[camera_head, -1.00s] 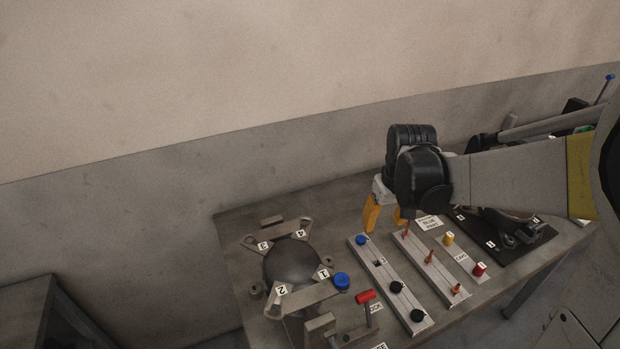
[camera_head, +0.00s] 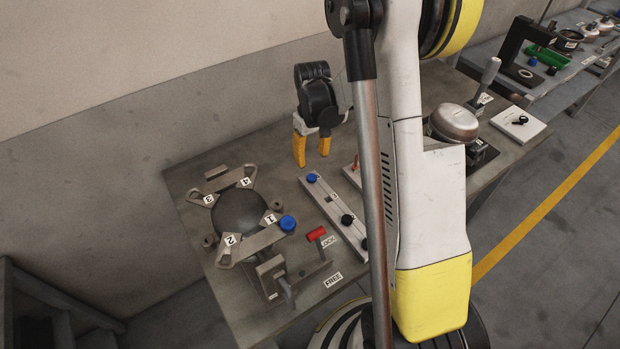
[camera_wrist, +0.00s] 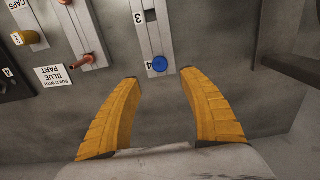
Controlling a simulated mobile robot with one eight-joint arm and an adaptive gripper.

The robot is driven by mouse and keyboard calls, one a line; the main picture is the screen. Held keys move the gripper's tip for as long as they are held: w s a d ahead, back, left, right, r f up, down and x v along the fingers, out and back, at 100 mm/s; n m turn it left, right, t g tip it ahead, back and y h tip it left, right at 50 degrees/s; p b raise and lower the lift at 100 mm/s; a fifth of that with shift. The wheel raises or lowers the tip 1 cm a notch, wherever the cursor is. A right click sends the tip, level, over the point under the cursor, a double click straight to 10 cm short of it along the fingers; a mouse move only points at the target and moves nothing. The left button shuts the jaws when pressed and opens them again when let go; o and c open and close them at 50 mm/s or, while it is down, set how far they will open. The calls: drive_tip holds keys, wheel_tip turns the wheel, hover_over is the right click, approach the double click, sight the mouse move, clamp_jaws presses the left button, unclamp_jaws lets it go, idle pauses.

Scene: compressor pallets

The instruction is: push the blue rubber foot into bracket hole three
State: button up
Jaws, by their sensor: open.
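A blue rubber foot (camera_head: 312,178) sits at the far end of a pale rail (camera_head: 322,195). In the wrist view this foot (camera_wrist: 159,64) lies by label 4, between and just beyond my fingertips. My gripper (camera_head: 312,160) is open and empty, its yellow fingers pointing down near that end; the wrist view shows both fingers (camera_wrist: 158,80) apart. The grey bracket (camera_head: 258,240) around a dark dome has numbered corners. Its corner three (camera_head: 209,199) is at the back left, with no blue foot seen there. Another blue foot (camera_head: 288,223) is at corner one.
Black feet (camera_head: 347,220) sit farther along the rail. A red-handled clamp (camera_head: 316,234) stands in front of the bracket, near LOCK and FREE labels. My arm hides part of the table's right side. The wrist view shows a BUILD WITH BLUE PART card (camera_wrist: 62,76).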

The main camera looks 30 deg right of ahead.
sight(312, 177)
wheel_tip(312, 177, down, 9)
drive_tip(key=b, duration=0.6)
drive_tip(key=shift+b, duration=0.3)
idle(1.2)
clamp_jaws()
drive_tip(key=shift+r, duration=0.2)
drive_tip(key=shift+r+p, duration=1.65)
drive_tip(key=shift+r, duration=1.2)
